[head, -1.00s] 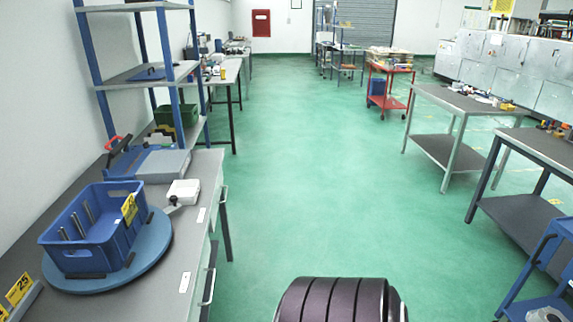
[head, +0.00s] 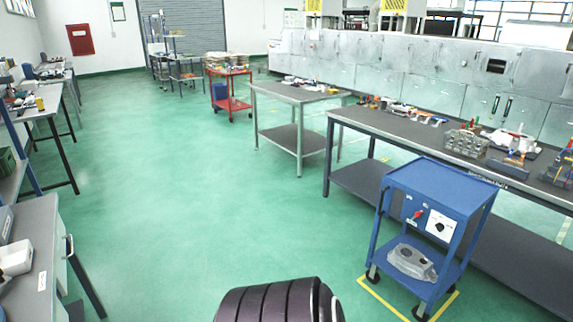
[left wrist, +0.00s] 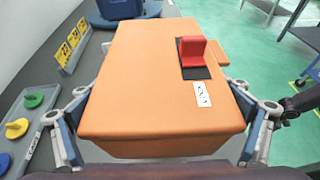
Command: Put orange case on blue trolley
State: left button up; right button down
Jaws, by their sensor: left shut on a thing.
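The orange case (left wrist: 150,80) fills the middle of the left wrist view, with a red handle on a black patch and a white label on its top. My left gripper (left wrist: 165,128) is shut on the case, its fingers against the two sides. The blue trolley (head: 445,185) stands at the right in the head view, its top shelf bare. The case and both grippers are out of the head view.
A long workbench (head: 400,130) with several tools stands directly behind the trolley. Yellow floor tape (head: 385,302) surrounds the trolley's feet. A grey bench (head: 30,250) is at the left. Open green floor (head: 200,190) lies between. A red cart (head: 230,103) stands farther back.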

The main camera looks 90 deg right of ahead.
aim_at(439, 183)
jog(key=k+l+z, duration=0.1)
jog(key=z, duration=0.35)
jog(key=l+z, duration=0.2)
jog(key=z, duration=0.3)
jog(key=l+z, duration=0.2)
jog(key=z, duration=0.25)
jog(key=l+z, duration=0.25)
jog(key=l, duration=0.2)
jog(key=l+z, duration=0.3)
jog(key=l, duration=0.2)
jog(key=i+l+z, duration=0.1)
jog(key=l+z, duration=0.15)
jog(key=l, duration=0.15)
jog(key=i+l+z, duration=0.15)
jog(key=l+z, duration=0.15)
jog(key=l, duration=0.15)
jog(key=i+l, duration=0.15)
jog(key=l, duration=0.25)
jog(key=i+l+z, duration=0.15)
jog(key=l, duration=0.25)
jog(key=i+l, duration=0.2)
jog(key=l, duration=0.2)
jog(key=i+l+z, duration=0.15)
jog(key=l, duration=0.25)
jog(key=i+l, duration=0.25)
jog(key=l, duration=0.15)
jog(key=i+l, duration=0.2)
jog(key=l, duration=0.2)
jog(key=i+l, duration=0.25)
jog(key=l, duration=0.2)
